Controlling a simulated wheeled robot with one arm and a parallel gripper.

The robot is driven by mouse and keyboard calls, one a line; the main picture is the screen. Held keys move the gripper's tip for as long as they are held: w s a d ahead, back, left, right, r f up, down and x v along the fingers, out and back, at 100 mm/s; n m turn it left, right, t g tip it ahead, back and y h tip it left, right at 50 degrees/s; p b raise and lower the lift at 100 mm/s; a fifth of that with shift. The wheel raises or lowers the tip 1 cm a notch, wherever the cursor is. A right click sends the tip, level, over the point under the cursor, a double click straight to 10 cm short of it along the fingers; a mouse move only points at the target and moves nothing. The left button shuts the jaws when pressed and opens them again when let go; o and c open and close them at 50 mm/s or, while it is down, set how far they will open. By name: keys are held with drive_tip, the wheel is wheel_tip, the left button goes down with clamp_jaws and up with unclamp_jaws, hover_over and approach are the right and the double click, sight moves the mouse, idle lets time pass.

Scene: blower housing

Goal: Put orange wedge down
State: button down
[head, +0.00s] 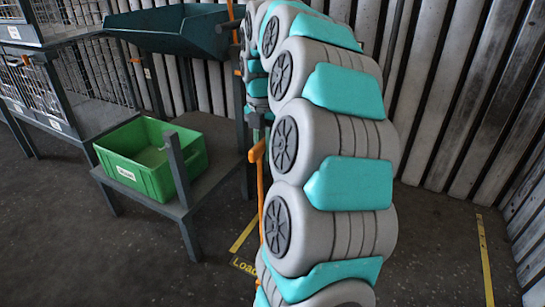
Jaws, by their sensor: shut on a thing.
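I cannot make out an orange wedge in the head view. My own grey and teal arm fills the middle of the picture and curves away at the top.
A green bin (130,174) with a white label stands on a grey table (217,148) at left. A dark teal tray (172,30) is above and behind it. Wire cages (30,82) stand far left. Corrugated wall lies behind; yellow floor marking (485,262) at right.

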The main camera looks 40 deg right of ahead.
drive_tip(key=shift+w+d+f, duration=0.15)
drive_tip(key=shift+d+f, duration=0.65)
drive_tip(key=shift+f, duration=0.15)
drive_tip(key=shift+w+d+f, duration=0.1)
drive_tip(key=shift+d+f, duration=0.7)
drive_tip(key=shift+f, duration=0.1)
drive_tip(key=c, duration=0.8)
unclamp_jaws()
drive_tip(key=shift+f, duration=0.15)
drive_tip(key=shift+o, duration=0.2)
